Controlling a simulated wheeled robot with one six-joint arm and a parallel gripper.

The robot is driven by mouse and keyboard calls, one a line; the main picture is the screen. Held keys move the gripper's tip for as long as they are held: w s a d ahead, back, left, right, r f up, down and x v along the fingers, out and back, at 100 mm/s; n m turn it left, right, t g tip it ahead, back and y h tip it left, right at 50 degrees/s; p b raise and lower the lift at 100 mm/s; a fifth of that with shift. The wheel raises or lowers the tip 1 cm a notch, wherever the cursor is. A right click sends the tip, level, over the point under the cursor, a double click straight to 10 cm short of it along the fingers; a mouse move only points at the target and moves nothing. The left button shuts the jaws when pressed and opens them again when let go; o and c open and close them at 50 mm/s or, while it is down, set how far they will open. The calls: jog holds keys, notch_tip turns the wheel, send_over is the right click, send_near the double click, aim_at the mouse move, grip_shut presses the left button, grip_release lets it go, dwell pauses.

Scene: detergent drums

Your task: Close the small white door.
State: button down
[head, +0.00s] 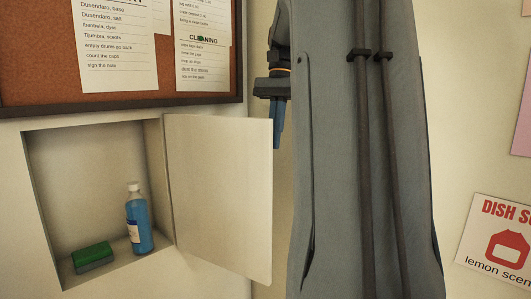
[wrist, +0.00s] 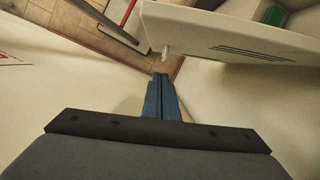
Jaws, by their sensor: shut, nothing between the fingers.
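The small white door (head: 218,195) stands wide open in the head view, hinged at the right side of a wall niche (head: 90,180). In the wrist view the door (wrist: 225,35) runs across the upper right, with dark slots and a small pale knob on the face toward me. My gripper (head: 277,135) points down just right of the door's free edge in the head view. In the wrist view my gripper's blue fingers (wrist: 161,80) are together and empty, close to the knob end of the door. I cannot tell whether they touch it.
Inside the niche are a blue bottle (head: 138,222) and a green and grey sponge (head: 92,256); a green patch (wrist: 273,14) shows in the wrist view. A cork board (head: 30,60) with notes hangs above. A dish soap poster (head: 497,243) is at the right.

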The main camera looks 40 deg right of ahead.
aim_at(265, 155)
jog(key=a+f, duration=0.1)
jog(key=s+a+f+p, duration=0.1)
jog(key=a+f+p, duration=0.1)
jog(key=a, duration=0.1)
jog(key=shift+s+f, duration=0.3)
jog(key=shift+s, duration=0.05)
jog(key=shift+s+a+f+p, duration=0.1)
jog(key=shift+a+f+p, duration=0.05)
jog(key=shift+a+p, duration=0.2)
